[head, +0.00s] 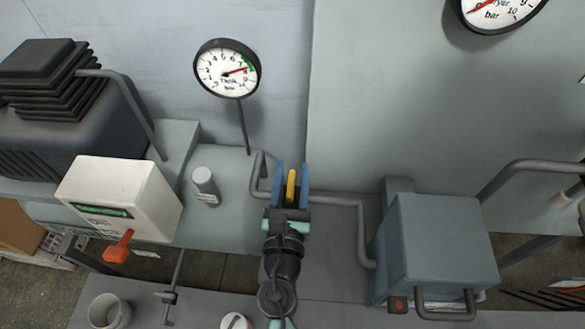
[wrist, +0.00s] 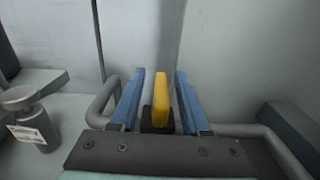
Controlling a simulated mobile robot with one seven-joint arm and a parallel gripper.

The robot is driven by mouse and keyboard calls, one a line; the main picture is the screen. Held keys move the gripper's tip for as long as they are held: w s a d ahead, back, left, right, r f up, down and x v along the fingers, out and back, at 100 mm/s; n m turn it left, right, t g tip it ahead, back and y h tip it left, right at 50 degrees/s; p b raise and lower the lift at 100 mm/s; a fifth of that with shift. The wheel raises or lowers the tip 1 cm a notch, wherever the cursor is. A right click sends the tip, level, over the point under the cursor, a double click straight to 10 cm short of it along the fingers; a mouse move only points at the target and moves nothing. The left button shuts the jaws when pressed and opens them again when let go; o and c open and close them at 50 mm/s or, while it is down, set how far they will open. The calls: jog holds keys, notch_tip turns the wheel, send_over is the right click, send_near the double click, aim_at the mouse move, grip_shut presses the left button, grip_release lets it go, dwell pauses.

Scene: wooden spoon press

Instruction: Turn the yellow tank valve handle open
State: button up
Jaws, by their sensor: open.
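The yellow valve handle (head: 291,186) stands upright in the head view, at the end of my arm. In the wrist view the yellow handle (wrist: 161,98) rises from a dark base, between my two blue fingers. My gripper (head: 291,178) is open around the handle, with one finger on each side. The wrist view shows my gripper (wrist: 158,95) with a gap between the handle and each finger. The valve body is mostly hidden behind my gripper.
A grey pipe (head: 335,200) runs close beside my gripper. A tank gauge (head: 227,68) stands at the upper left. A white box (head: 119,198) with an orange lever (head: 118,246) is at left, a grey box (head: 440,240) at right. A grey cylinder (wrist: 30,115) is left in the wrist view.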

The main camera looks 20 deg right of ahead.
jog(key=shift+w+d, duration=0.15)
jog(key=shift+w, duration=0.2)
jog(key=shift+c, duration=0.2)
grip_shut()
jog(key=shift+y, duration=0.3)
jog(key=shift+a+n+t+y+b, duration=0.15)
jog(key=shift+a+n+y+b, duration=0.15)
jog(key=shift+n+y, duration=1.25)
jog(key=shift+a+n+t+y+b, duration=0.1)
jog(key=shift+a+n+y+b, duration=0.25)
jog(key=shift+n+y, duration=1.2)
jog(key=shift+a+n+t+y+b, duration=0.25)
jog(key=shift+n+y, duration=0.45)
jog(key=shift+y, duration=1.7)
jog(key=shift+a, duration=0.1)
